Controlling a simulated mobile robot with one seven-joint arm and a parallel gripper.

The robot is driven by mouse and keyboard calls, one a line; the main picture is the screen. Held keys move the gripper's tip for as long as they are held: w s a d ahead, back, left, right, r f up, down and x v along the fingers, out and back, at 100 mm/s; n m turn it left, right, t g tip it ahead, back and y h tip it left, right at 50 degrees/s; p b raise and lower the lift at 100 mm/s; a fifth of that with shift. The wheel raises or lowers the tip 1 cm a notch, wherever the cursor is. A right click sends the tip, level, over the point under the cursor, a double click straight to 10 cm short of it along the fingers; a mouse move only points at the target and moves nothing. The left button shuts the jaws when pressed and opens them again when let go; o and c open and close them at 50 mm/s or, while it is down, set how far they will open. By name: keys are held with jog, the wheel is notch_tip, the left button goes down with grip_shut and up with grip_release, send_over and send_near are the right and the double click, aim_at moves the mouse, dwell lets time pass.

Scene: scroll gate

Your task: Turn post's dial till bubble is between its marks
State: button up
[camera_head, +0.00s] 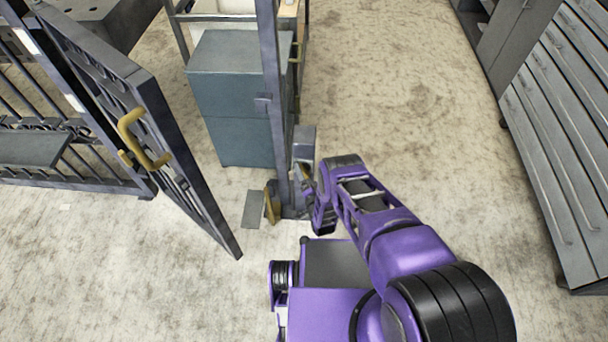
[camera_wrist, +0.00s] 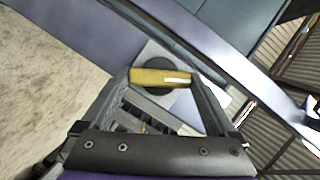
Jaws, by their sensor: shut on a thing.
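The post (camera_head: 274,120) is a tall dark upright standing in front of my arm. In the wrist view a dark round dial (camera_wrist: 157,64) with a yellow grip bar (camera_wrist: 150,76) sits on a pale plate. My gripper (camera_wrist: 163,82) has a finger on each side of the yellow bar and is shut on it. In the head view my gripper (camera_head: 309,182) is close against the post's right side, below a grey box (camera_head: 304,140), and the dial is mostly hidden there. I cannot make out the bubble or its marks in either view.
A barred gate leaf (camera_head: 165,150) with a yellow handle (camera_head: 140,138) stands at an angle to the left. A blue-grey cabinet (camera_head: 228,95) is behind the post. A yellow piece (camera_head: 270,203) is at the post's foot. Drawers (camera_head: 560,150) line the right; floor between is clear.

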jog(key=shift+w+m, duration=0.1)
jog(key=shift+m, duration=0.2)
jog(key=o, duration=1)
jog(key=shift+s, duration=0.2)
